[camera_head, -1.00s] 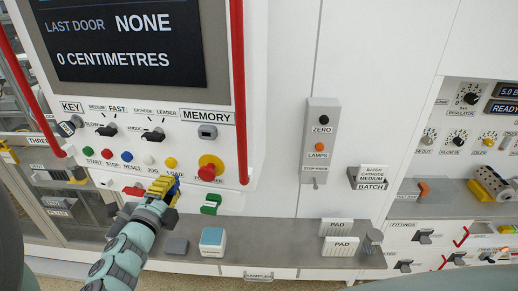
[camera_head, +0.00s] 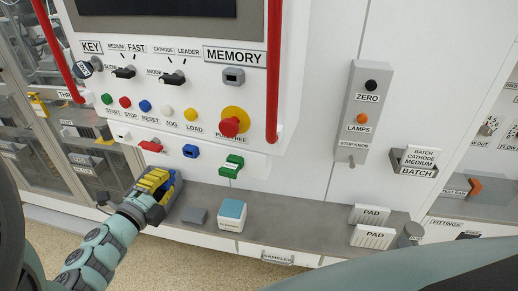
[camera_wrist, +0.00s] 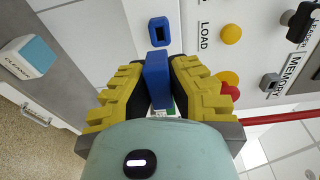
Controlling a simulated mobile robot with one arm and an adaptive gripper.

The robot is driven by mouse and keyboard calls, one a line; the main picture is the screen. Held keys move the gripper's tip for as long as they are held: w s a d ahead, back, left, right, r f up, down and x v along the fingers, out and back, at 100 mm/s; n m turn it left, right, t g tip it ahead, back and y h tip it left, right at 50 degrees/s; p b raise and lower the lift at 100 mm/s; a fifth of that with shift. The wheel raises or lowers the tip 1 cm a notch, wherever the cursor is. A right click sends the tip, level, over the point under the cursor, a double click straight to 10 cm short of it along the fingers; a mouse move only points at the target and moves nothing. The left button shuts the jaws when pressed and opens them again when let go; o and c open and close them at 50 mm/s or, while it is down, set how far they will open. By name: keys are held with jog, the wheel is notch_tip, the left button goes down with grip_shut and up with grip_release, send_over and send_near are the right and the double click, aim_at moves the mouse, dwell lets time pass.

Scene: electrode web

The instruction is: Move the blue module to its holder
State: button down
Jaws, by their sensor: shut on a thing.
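My gripper (camera_head: 158,184) has yellow fingers and is shut on the blue module (camera_wrist: 156,80), a flat blue block. The wrist view shows the fingers (camera_wrist: 157,92) pressing its two sides. In the head view the module is mostly hidden by the fingers. A blue holder (camera_head: 191,151) with a dark opening is on the white panel's lower ledge. It also shows in the wrist view (camera_wrist: 159,32), just beyond the module's far end. In the head view my gripper is below and left of this holder. I cannot tell whether module and holder touch.
A red holder (camera_head: 150,146) and a green one (camera_head: 231,166) flank the blue holder. Buttons and a red emergency knob (camera_head: 229,126) are above.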

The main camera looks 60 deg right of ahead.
jog(key=shift+d, duration=0.1)
jog(key=shift+b+x, duration=0.85)
jog(key=shift+x, duration=2)
jog(key=shift+b+x, duration=0.75)
jog(key=shift+x, duration=0.65)
jog(key=c, duration=1)
grip_release()
jog(key=v, duration=1.2)
